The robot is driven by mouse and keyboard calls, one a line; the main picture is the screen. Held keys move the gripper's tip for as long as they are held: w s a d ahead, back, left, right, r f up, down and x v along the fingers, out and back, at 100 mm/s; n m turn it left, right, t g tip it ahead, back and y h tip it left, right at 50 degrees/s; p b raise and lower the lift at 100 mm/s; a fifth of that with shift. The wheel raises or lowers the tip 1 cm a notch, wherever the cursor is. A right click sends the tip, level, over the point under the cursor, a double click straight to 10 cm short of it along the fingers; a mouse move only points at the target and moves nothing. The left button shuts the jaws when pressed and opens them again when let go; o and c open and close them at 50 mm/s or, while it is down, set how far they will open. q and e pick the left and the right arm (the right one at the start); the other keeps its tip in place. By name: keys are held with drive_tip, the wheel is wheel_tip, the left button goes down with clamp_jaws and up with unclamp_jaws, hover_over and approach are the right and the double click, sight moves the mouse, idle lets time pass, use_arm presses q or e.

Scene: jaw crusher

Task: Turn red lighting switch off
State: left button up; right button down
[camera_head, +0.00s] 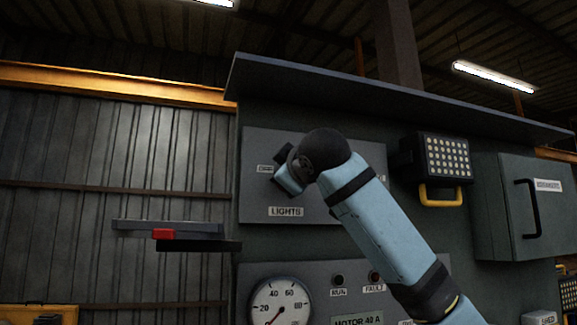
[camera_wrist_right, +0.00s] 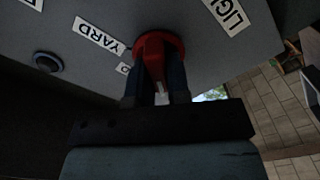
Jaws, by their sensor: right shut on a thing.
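The red switch (camera_wrist_right: 150,42) is a round knob on the grey lights panel (camera_head: 255,143). In the right wrist view, my right gripper (camera_wrist_right: 157,72) has its two dark fingers shut on the knob's raised grip, one on each side. In the head view, my right gripper (camera_head: 283,177) is at the panel, above the LIGHTS label (camera_head: 286,211); my arm and wrist hide the red knob there. A YARD label (camera_wrist_right: 99,34) is beside the red knob in the wrist view. My left gripper is not in view.
A dark knob (camera_wrist_right: 47,62) sits on the same panel. A lamp with a yellow handle (camera_head: 440,193) and a grey box (camera_head: 520,208) are to the right. A gauge (camera_head: 280,303) is below. A bar with a red block (camera_head: 163,233) sticks out at left.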

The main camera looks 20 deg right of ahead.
drive_tip(key=shift+f+n+p, duration=0.1)
drive_tip(key=shift+n+p, duration=0.2)
drive_tip(key=shift+n, duration=0.3)
drive_tip(key=shift+a, duration=0.1)
drive_tip(key=shift+f+n, duration=0.1)
drive_tip(key=shift+n, duration=0.3)
drive_tip(key=c, duration=1.1)
unclamp_jaws()
drive_tip(key=s, duration=0.4)
drive_tip(key=s+b, duration=0.1)
drive_tip(key=s, duration=0.4)
drive_tip(key=s+b, duration=0.1)
drive_tip(key=s, duration=0.3)
drive_tip(key=shift+s+d, duration=0.3)
drive_tip(key=shift+s, duration=0.1)
